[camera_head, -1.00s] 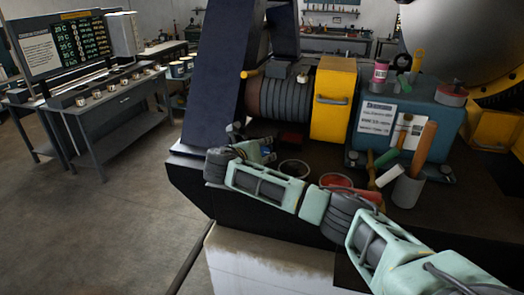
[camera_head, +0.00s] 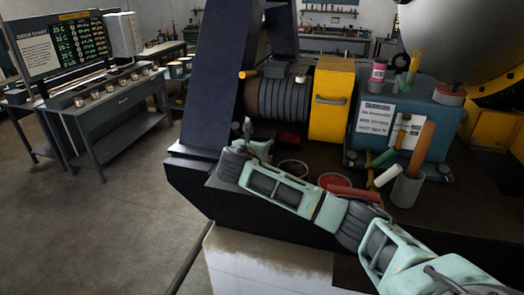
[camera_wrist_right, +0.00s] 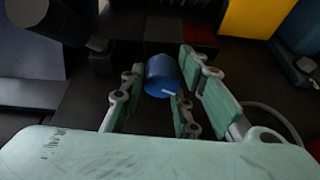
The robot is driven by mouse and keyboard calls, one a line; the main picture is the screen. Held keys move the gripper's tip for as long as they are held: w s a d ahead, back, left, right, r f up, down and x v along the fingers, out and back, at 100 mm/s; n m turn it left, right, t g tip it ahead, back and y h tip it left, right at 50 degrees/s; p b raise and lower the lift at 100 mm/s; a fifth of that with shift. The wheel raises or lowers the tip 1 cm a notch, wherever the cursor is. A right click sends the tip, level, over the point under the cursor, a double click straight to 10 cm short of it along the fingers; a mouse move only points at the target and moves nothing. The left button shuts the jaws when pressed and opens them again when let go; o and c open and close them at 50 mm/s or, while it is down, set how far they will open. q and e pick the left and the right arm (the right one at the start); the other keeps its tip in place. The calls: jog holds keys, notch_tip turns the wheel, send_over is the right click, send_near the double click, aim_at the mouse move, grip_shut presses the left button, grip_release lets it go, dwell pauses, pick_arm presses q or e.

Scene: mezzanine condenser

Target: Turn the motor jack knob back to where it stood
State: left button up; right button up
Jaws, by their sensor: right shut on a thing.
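The motor jack knob, a blue cylinder with a white pointer line (camera_wrist_right: 162,76), sits between the fingers of my right gripper in the right wrist view. My right gripper (camera_wrist_right: 160,88) is shut on the knob, with pale green finger pads on both sides. In the head view my right gripper (camera_head: 256,138) is low in front of the ribbed grey motor (camera_head: 277,98), and I cannot make out the knob there. My left gripper is not in view.
A yellow housing (camera_head: 333,98) and a blue-grey box (camera_head: 407,118) with labels stand right of the motor. A grey cup (camera_head: 407,190) with tools and a red bowl (camera_head: 345,182) are close to my right arm. A dark slanted beam (camera_head: 218,75) rises on the left.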

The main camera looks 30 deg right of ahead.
jog(key=shift+s+m+t+y, duration=0.1)
jog(key=shift+m+t+y, duration=0.4)
jog(key=shift+m+t, duration=0.5)
jog(key=shift+m+t+y+b, duration=0.35)
jog(key=shift+m+b, duration=0.2)
jog(key=shift+m, duration=0.65)
jog(key=m+t+b, duration=0.1)
jog(key=m+b, duration=0.1)
jog(key=shift+s+d+m+t+y+b, duration=0.15)
jog(key=shift+m+t+y+b, duration=0.2)
jog(key=shift+m, duration=0.05)
jog(key=shift+r+m+t+b, duration=0.15)
jog(key=shift+m+t+b, duration=0.25)
jog(key=shift+m+b, duration=0.2)
jog(key=shift+d+r, duration=0.1)
jog(key=shift+r, duration=0.15)
jog(key=o, duration=1)
jog(key=shift+f, duration=0.2)
